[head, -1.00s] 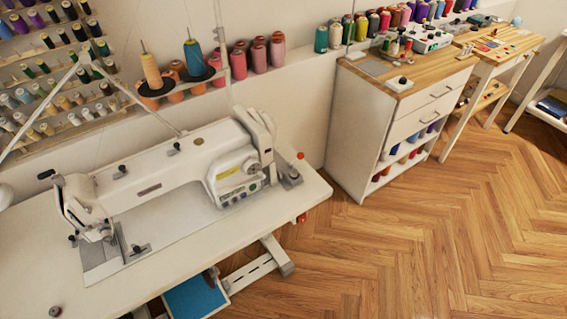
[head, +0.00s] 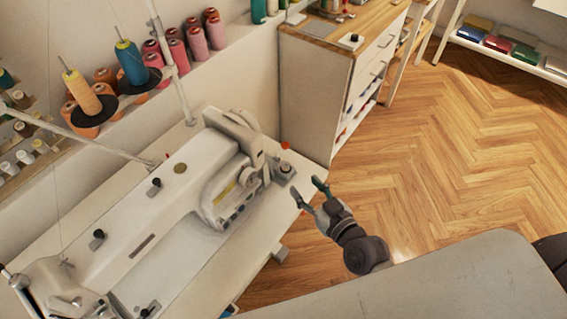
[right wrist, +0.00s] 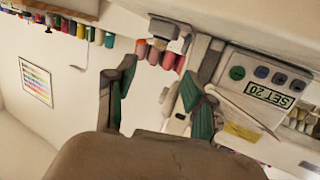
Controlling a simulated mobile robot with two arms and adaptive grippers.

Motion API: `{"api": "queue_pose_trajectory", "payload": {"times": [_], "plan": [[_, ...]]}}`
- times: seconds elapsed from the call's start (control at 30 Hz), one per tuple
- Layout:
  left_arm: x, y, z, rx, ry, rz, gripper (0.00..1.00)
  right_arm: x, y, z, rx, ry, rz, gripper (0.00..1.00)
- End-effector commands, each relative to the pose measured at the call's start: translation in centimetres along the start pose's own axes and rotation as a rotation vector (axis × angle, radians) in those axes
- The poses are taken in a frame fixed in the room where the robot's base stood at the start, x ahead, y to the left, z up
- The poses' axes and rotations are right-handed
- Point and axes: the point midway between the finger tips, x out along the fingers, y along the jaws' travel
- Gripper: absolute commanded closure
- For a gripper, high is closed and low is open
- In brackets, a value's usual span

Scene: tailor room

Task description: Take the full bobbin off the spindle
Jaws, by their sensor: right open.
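A small grey bobbin winder (head: 284,172) stands on the right end of the white sewing table, beside the sewing machine (head: 165,205). A small red piece (head: 285,146) shows at its top; it is too small to tell whether this is the full bobbin on the spindle. My right gripper (head: 308,190) is open and empty, just right of the winder at the table's edge. In the right wrist view, its two green-padded fingers (right wrist: 160,98) stand apart, and a grey block (right wrist: 165,30), probably the winder, shows beyond them. My left gripper is not in view.
The machine's panel reading SET 20 (right wrist: 265,92) is close to the right finger in the wrist view, which is upside down. Thread cones (head: 132,65) stand behind the machine. A white cabinet (head: 318,95) stands at the back; the floor (head: 450,150) to the right is clear.

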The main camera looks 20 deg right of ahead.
Motion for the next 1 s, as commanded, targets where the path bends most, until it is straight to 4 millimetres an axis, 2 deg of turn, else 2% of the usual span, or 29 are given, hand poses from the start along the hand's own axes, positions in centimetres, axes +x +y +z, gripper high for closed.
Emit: {"api": "queue_pose_trajectory", "payload": {"times": [0.03,0.13,0.37,0.7,0.97,1.0], "plan": [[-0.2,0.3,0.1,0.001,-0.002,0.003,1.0,1.1,0.0,-0.3,0.002,0.004,0.001,0.47],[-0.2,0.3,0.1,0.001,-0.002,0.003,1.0,2.7,0.0,-0.1,0.001,0.001,0.0,0.47],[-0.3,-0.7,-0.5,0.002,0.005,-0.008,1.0,4.4,0.0,-0.1,0.001,0.0,-0.001,0.47],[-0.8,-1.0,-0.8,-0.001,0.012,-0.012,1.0,8.9,0.2,-0.1,0.001,0.0,-0.001,0.47],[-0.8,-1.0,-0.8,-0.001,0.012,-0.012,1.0,9.2,0.2,0.0,0.0,-0.002,-0.001,0.47],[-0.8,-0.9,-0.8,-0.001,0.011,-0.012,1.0,9.2,0.2,0.0,0.0,-0.002,-0.001,0.5]]}}
